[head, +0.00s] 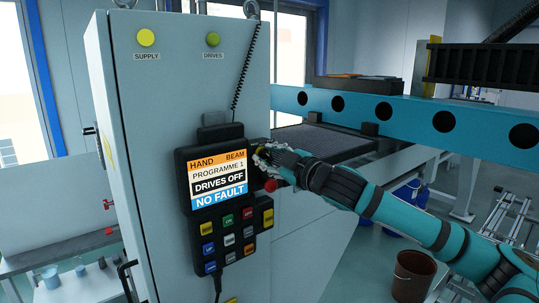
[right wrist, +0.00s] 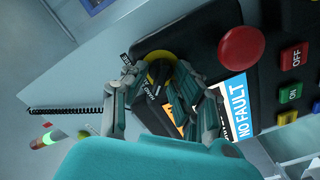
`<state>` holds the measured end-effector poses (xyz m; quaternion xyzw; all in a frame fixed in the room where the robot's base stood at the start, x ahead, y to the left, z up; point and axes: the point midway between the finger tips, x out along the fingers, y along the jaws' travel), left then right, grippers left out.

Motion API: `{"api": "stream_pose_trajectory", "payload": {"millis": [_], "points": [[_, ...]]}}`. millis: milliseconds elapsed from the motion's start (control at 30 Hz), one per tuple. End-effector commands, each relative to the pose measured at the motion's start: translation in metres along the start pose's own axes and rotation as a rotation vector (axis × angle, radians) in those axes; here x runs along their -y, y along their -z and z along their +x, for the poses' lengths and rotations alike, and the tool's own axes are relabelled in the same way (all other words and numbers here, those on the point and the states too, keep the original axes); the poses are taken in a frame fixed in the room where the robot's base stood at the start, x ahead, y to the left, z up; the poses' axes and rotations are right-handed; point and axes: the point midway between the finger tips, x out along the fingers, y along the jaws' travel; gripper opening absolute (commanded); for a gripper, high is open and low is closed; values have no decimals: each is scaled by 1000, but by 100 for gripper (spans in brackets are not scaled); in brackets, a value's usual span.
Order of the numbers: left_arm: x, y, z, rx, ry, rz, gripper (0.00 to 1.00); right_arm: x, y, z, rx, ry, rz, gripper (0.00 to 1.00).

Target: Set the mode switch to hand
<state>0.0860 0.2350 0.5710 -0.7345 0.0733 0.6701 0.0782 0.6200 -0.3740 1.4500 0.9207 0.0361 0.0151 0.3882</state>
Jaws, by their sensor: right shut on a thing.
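The mode switch (right wrist: 160,66) is a dark knob on a yellow ring on the side of the black pendant (head: 183,165). My right gripper (head: 264,156) is at the pendant's right edge, shut on the switch. In the right wrist view its fingers stand on both sides of the knob and hide part of it. Small labels sit around the ring, too small to read surely. The pendant's screen (head: 219,180) reads HAND, BEAM, PROGRAMME 1, DRIVES OFF and NO FAULT. My left gripper is not in view.
A red mushroom button (right wrist: 242,47) sits close beside the switch; it also shows in the head view (head: 270,185). Coloured keys (head: 237,235) lie below the screen. The pendant hangs on a grey cabinet (head: 150,100) with lamps. A blue beam (head: 430,115) stands behind my right arm.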

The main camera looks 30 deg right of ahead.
Motion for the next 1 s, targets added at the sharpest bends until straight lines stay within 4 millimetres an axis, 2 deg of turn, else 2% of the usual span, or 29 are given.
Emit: {"api": "stream_pose_trajectory", "payload": {"millis": [333, 367, 400, 767, 1000], "points": [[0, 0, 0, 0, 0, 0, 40, 0, 0, 0, -1, 0, -4, 0], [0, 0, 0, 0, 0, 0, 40, 0, 0, 0, -1, 0, -4, 29], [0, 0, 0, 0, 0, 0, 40, 0, 0, 0, -1, 0, -3, 33], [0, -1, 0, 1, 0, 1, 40, 0, -2, -6, 3, 0, -5, 33], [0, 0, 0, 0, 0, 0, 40, 0, -4, -41, 8, 1, -13, 33]]}}
